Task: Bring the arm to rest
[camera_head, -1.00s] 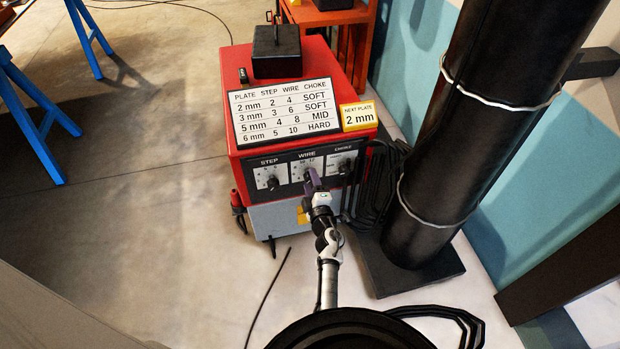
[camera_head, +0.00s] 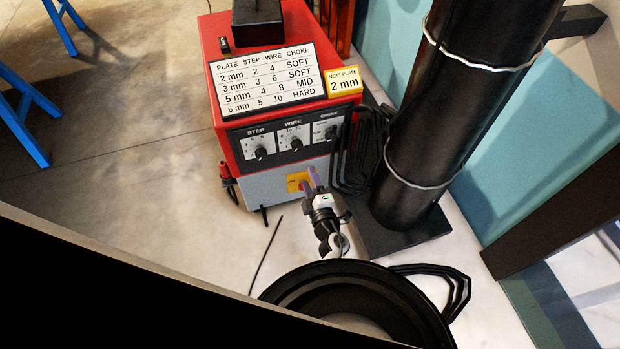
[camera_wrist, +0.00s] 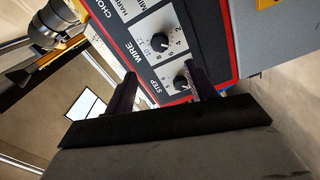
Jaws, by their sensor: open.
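My gripper (camera_head: 311,181) is open and empty in the head view. It is in front of the lower grey front of the red welding machine (camera_head: 228,80), below the dial panel and apart from the knobs. In the wrist view my two dark fingers (camera_wrist: 155,90) stand apart, with the dial panel beyond them. The WIRE knob (camera_wrist: 159,43) shows between and above the fingers, and the STEP knob (camera_wrist: 180,81) shows near the right finger. The head view also shows the CHOKE knob (camera_head: 330,132).
A black cylinder (camera_head: 450,110) stands right of the machine on a dark base plate (camera_head: 410,228). Black cables (camera_head: 358,160) hang between them. A round black tub-like rim (camera_head: 330,275) is in front. Blue trestle legs (camera_head: 22,115) stand at left. The floor at left is open.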

